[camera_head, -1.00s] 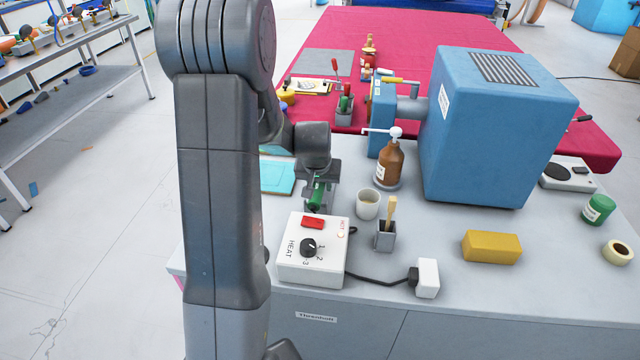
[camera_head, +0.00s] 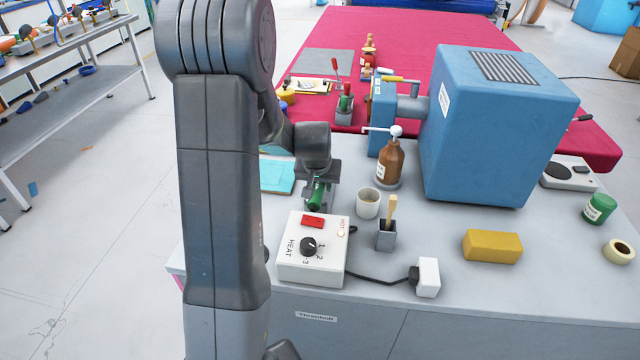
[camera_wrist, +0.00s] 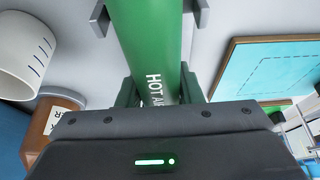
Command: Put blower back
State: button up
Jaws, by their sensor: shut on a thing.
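The blower is a green tube with "HOT AI..." lettering (camera_wrist: 150,45) in the wrist view, held between my gripper's fingers. In the head view the green blower (camera_head: 317,192) shows small behind the heat control box. My gripper (camera_head: 319,190) is shut on it, low over the grey bench, partly hidden by my arm. In the wrist view my gripper (camera_wrist: 152,92) shows on both sides of the tube. The tube's far end runs out of the top of that view. The white heat box (camera_head: 312,262) with red switch and black knob stands just in front. I cannot tell whether the blower touches the bench.
A white cup (camera_head: 368,204), a grey pot with a brush (camera_head: 386,238) and a brown pump bottle (camera_head: 390,163) stand right of my gripper. A cyan board (camera_head: 277,176) lies to its left. A large blue machine (camera_head: 490,130) fills the bench's back right.

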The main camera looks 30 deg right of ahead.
dwell(0.3)
jog(key=o, duration=1.5)
jog(key=shift+o, duration=0.2)
jog(key=shift+r, duration=0.1)
jog(key=shift+r+p, duration=1.95)
jog(key=shift+r, duration=1)
jog(key=shift+f, duration=0.15)
jog(key=shift+f+b, duration=1.95)
jog(key=shift+f, duration=0.95)
jog(key=shift+r, duration=0.2)
